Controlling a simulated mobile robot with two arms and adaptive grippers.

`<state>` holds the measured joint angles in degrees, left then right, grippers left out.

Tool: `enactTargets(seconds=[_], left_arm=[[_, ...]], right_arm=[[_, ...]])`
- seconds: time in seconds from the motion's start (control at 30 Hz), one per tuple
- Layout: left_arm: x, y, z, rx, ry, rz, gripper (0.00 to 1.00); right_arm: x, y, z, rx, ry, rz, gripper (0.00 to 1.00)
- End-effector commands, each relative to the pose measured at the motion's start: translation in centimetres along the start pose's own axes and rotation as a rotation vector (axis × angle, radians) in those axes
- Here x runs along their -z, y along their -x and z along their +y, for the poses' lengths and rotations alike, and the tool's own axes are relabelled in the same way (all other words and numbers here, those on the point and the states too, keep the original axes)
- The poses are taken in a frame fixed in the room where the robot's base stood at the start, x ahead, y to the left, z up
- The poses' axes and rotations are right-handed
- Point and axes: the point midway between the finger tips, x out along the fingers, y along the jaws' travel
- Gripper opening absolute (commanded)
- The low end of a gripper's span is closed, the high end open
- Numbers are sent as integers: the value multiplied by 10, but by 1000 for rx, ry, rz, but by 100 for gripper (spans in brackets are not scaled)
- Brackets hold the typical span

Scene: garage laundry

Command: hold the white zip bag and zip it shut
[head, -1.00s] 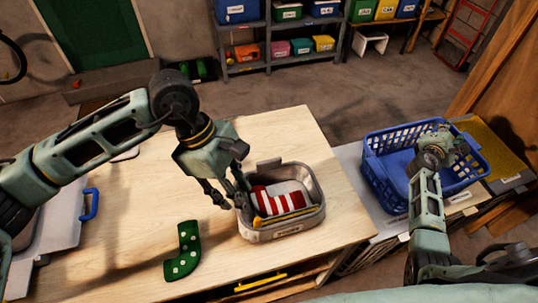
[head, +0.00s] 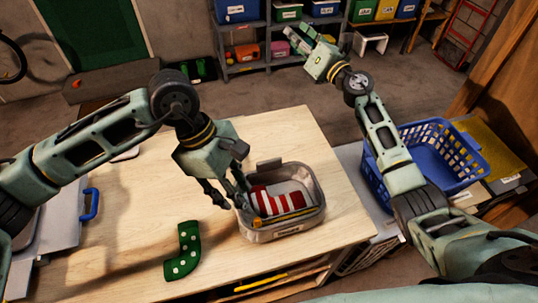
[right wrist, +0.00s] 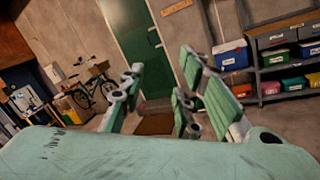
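A red and white striped cloth (head: 283,198) lies inside, and a yellow strip with a small tab (head: 256,222) runs along the near side of the opening. My left gripper (head: 230,205) is at the bag's left rim, fingers pointing down; whether they pinch the wall is unclear. My right gripper (head: 298,37) is raised beyond the table, away from the bag. Its fingers (right wrist: 160,68) are spread and empty in the right wrist view.
A green dotted sock (head: 183,252) lies on the wooden table (head: 130,225) left of the bag. A blue basket (head: 470,163) stands to the right beneath my right arm. A shelf with bins (head: 240,68) stands at the back. The table's middle is clear.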

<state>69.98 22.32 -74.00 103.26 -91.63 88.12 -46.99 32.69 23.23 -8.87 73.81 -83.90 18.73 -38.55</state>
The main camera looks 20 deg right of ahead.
Motion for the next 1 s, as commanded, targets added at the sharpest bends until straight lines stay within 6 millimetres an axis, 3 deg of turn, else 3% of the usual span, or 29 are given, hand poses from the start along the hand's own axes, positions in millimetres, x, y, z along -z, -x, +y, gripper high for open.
enactTargets(seconds=[0.1, 0.23, 0.4, 0.47, 0.57, 0.7, 0.9, 1.0], left_arm=[[0, 0, 0, 0, 0, 0, 31], [0, 0, 0, 0, 0, 0, 31], [0, 0, 0, 0, 0, 0, 31], [0, 0, 0, 0, 0, 0, 31], [0, 0, 0, 0, 0, 0, 31], [0, 0, 0, 0, 0, 0, 31], [0, 0, 0, 0, 0, 0, 31], [0, 0, 0, 0, 0, 0, 31]], right_arm=[[26, -17, 65, -151, 87, 137, 30], [68, -20, 130, -313, 204, 321, 30], [137, 7, 196, -508, 405, 630, 30], [162, 24, 207, -561, 487, 754, 30], [198, 58, 211, -623, 627, 967, 30], [228, 111, 189, -649, 825, 1269, 30], [238, 172, 138, -612, 1062, 1614, 30], [246, 188, 119, -641, 1171, 1701, 30]])
